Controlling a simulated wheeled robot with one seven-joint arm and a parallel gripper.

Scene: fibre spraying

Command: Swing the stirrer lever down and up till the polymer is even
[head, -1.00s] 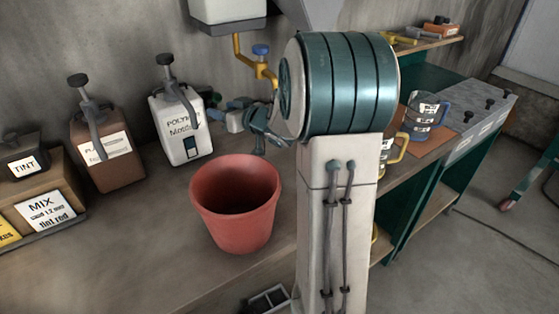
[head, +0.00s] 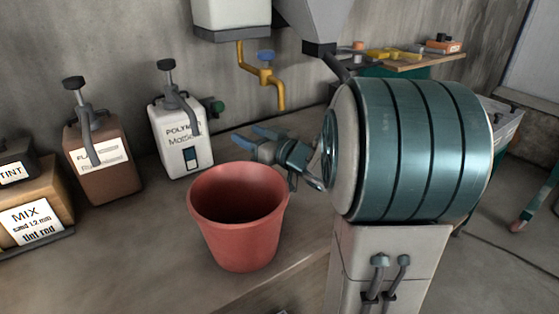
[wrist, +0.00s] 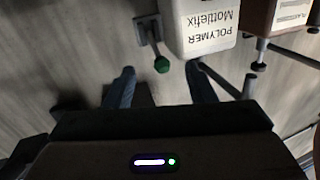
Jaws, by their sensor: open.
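The polymer jug (head: 181,135) is white, with a pump on top, and stands upright on the bench. Its stirrer lever ends in a green knob (head: 217,106) at the jug's right side. In the wrist view the jug (wrist: 205,30) is upside down, and the lever's green knob (wrist: 162,64) appears between my fingertips in the picture, apart from both fingers. My gripper (head: 252,138) is open and empty, to the right of the jug and behind the red bucket; it also shows in the wrist view (wrist: 160,78). The polymer inside is hidden.
A red bucket (head: 238,215) stands on the bench in front of my gripper. A brown jug (head: 100,160) and a MIX box (head: 33,215) are at left. A yellow tap (head: 272,80) hangs above. Bare bench lies left of the bucket.

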